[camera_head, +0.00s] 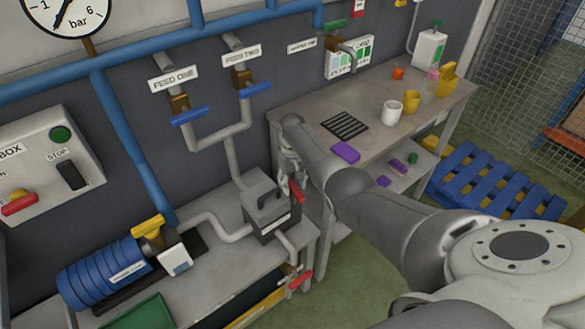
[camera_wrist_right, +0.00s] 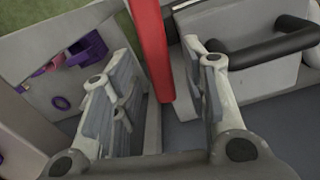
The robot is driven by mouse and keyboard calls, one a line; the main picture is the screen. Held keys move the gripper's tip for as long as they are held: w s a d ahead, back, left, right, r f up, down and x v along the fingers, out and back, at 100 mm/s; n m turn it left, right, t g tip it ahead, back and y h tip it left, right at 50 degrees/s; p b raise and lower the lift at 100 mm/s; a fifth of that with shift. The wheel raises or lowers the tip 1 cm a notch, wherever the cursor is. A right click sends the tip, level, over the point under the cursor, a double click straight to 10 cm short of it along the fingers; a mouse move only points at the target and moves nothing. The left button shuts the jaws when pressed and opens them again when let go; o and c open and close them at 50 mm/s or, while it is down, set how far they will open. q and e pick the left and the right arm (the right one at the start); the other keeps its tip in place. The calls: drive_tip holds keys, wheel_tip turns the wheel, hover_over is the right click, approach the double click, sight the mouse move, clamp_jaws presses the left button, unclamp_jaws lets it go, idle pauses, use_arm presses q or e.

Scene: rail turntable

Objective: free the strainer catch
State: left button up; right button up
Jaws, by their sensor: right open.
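The strainer box (camera_head: 268,218) is a grey box on the bench, with a black bar handle (camera_head: 268,190) on its lid. That black handle also shows at the upper right of the right wrist view (camera_wrist_right: 270,42). The red catch lever (camera_head: 297,191) stands at the box's right side. In the right wrist view the red lever (camera_wrist_right: 152,50) runs down between my fingers. My right gripper (camera_head: 289,163) is just above and behind the lever; it is open in the right wrist view (camera_wrist_right: 155,85), with a finger on each side and no visible grip. My left gripper is not in view.
A blue pump (camera_head: 105,275) with a yellow top stands left of the box. A red-handled valve (camera_head: 298,280) sits in front. The side table (camera_head: 300,112) carries cups and a black grate. Blue-handled feed valves (camera_head: 188,116) are on the wall.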

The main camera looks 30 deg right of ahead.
wheel_tip(320, 180, up, 11)
drive_tip(key=shift+r, duration=0.2)
idle(0.3)
drive_tip(key=shift+f, duration=0.1)
idle(0.3)
